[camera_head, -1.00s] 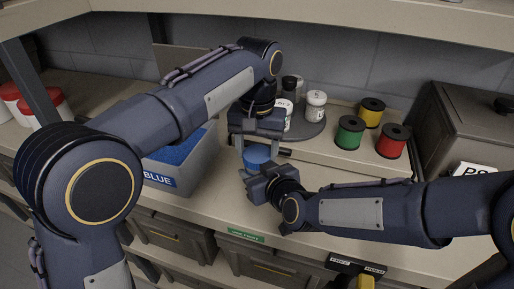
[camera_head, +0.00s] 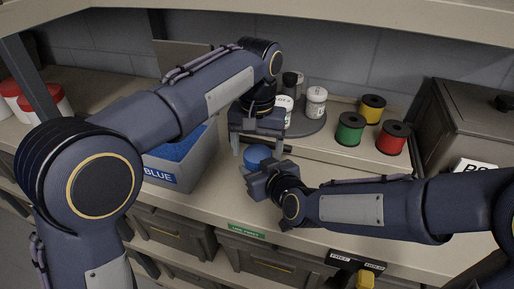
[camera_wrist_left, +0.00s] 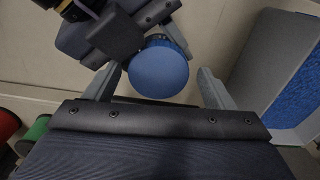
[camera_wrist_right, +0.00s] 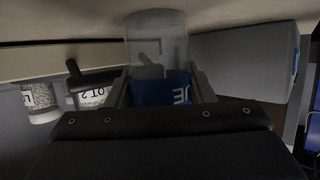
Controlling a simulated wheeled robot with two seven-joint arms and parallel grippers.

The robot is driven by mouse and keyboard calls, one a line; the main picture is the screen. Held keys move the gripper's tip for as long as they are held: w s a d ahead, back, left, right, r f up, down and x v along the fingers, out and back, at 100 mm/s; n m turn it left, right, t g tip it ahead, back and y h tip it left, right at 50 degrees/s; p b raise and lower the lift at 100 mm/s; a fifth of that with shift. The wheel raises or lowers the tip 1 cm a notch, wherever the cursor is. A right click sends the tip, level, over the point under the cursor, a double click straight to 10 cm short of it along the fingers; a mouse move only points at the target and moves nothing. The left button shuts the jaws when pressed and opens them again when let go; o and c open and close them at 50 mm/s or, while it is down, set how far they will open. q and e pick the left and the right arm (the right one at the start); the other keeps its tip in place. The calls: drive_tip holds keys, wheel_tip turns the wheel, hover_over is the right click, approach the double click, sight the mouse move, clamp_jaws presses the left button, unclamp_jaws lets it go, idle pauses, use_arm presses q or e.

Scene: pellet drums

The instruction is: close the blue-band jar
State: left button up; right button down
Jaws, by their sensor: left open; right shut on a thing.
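The blue-band jar stands on the bench in front of the raised shelf; its round blue top (camera_head: 257,154) shows in the head view. From above it is a flat blue disc in the left wrist view (camera_wrist_left: 158,72). I cannot tell how tightly it is seated. My left gripper (camera_head: 259,148) points down, open, with one finger on each side of the blue top. My right gripper (camera_head: 259,172) is shut on the jar from the side. The right wrist view shows the jar's clear wall and blue band (camera_wrist_right: 160,92) between the fingers.
A grey bin of blue pellets (camera_head: 172,179), labelled BLUE, stands close left. Behind is a round tray (camera_head: 310,128) with several small jars. Green (camera_head: 350,131), yellow (camera_head: 371,111) and red (camera_head: 394,138) spools stand to the right.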

use_arm(q)
wheel_tip(320, 180, up, 4)
drive_tip(key=shift+d+r, duration=0.1)
drive_tip(key=shift+r, duration=0.1)
drive_tip(key=shift+c, duration=0.6)
drive_tip(key=n, duration=0.2)
drive_tip(key=shift+d+r+n, duration=0.1)
drive_tip(key=shift+r+n, duration=0.1)
drive_tip(key=shift+n, duration=0.1)
drive_tip(key=n, duration=0.3)
drive_tip(key=shift+r+n, duration=0.4)
drive_tip(key=n, duration=0.2)
drive_tip(key=r+n, duration=0.1)
drive_tip(key=n, duration=0.3)
drive_tip(key=shift+r, duration=0.3)
